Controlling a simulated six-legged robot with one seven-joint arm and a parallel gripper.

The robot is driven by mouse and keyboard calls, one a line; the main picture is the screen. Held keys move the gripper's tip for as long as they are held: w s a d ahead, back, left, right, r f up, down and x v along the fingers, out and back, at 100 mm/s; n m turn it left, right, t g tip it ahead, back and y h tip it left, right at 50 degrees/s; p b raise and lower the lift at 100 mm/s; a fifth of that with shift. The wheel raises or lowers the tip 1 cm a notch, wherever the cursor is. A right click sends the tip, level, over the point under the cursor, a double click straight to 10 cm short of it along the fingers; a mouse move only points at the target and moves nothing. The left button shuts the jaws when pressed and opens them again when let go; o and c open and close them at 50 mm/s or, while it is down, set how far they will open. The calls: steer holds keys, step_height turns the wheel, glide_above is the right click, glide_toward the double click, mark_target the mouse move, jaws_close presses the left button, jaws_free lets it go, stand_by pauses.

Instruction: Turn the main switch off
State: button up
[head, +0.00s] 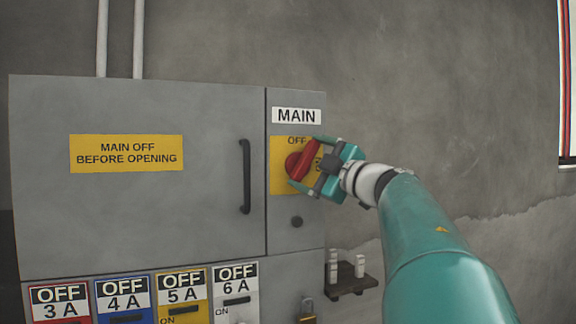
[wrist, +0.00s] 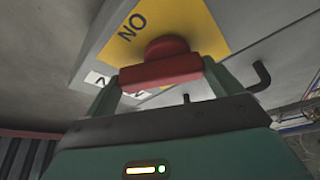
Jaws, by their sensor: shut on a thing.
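The main switch is a red rotary handle (head: 304,160) on a yellow plate (head: 280,184), under the MAIN label (head: 296,115) on the grey cabinet. Its bar is tilted, the upper end leaning right of the OFF mark (head: 297,141). My gripper (head: 308,163) reaches in from the right and is shut on the handle, one finger at its upper side and one at its lower side. In the wrist view the red handle (wrist: 160,74) sits between both fingers, and the ON mark (wrist: 131,26) shows upside down on the plate. My gripper hides part of the plate in the head view.
The cabinet door (head: 130,200) left of the switch is closed, with a black handle (head: 245,177). A dark round knob (head: 296,222) is below the switch. Several labelled breakers (head: 123,297), a padlock (head: 306,318) and a small shelf (head: 350,284) are lower down.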

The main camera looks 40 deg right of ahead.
steer(key=n, duration=0.2)
steer(key=n+g, duration=0.1)
steer(key=n, duration=0.1)
steer(key=n+g, duration=0.1)
steer(key=n, duration=0.1)
steer(key=shift+w+a+r+y, duration=0.1)
steer(key=shift+a+r+y, duration=0.15)
steer(key=shift+y, duration=0.15)
steer(key=shift+n, duration=0.3)
steer(key=o, duration=0.7)
steer(key=s+d, duration=0.1)
steer(key=s, duration=1.2)
steer(key=shift+s+d, duration=0.2)
steer(key=shift+s, duration=0.2)
